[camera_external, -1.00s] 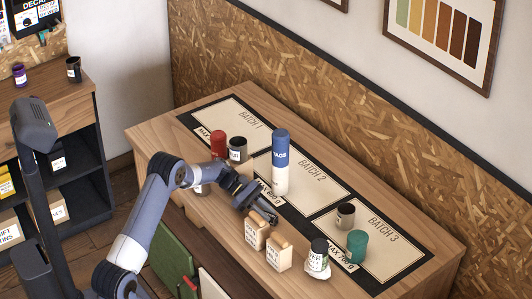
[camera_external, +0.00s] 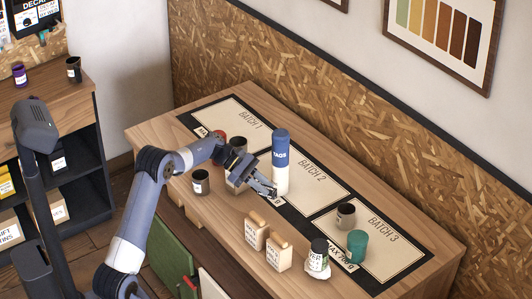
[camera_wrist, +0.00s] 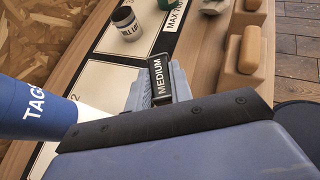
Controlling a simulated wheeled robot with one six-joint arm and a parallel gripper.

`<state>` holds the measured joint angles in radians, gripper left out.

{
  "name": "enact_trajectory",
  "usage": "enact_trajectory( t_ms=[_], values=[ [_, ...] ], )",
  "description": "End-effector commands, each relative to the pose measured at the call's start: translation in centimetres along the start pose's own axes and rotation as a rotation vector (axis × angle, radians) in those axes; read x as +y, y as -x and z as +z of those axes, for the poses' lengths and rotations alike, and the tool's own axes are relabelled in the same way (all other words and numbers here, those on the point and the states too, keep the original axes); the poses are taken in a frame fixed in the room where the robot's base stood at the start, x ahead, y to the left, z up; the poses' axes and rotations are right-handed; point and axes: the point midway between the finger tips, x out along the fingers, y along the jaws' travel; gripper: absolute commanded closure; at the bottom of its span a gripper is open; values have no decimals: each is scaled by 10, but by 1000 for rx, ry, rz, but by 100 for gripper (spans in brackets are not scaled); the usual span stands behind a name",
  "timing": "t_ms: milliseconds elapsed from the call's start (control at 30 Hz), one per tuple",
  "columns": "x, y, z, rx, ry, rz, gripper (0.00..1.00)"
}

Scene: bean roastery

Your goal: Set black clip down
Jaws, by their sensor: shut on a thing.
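The black clip (camera_wrist: 161,80), with a white-edged label reading MEDIUM, is between the fingertips of my gripper (camera_wrist: 160,85) in the wrist view. My gripper (camera_external: 264,186) is shut on it, above the counter at the front edge of the BATCH 2 card (camera_external: 318,185). The blue-and-white TAGS tube (camera_external: 281,163) stands upright just behind my gripper; in the wrist view it lies close on the left (camera_wrist: 35,110). The clip is too small to make out clearly in the outside view. I cannot tell its exact height above the counter.
Two wooden-topped blocks (camera_external: 256,232) (camera_external: 279,254) stand at the counter's front. A small dark jar (camera_external: 201,182) and a partly hidden red container (camera_external: 219,136) are left.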

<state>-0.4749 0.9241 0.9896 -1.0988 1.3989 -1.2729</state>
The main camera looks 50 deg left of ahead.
Motion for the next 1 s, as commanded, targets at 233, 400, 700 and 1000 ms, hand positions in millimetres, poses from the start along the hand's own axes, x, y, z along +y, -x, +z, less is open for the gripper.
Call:
enact_trajectory(
  t_ms=[233,400,700,1000],
  values=[
    [12,73,1,0,192,357,100],
    [8,130,-8,-1,338,624,100],
    [-33,232,-39,-2,592,1088,100],
    [-84,293,-65,-2,754,1384,100]
  ],
)
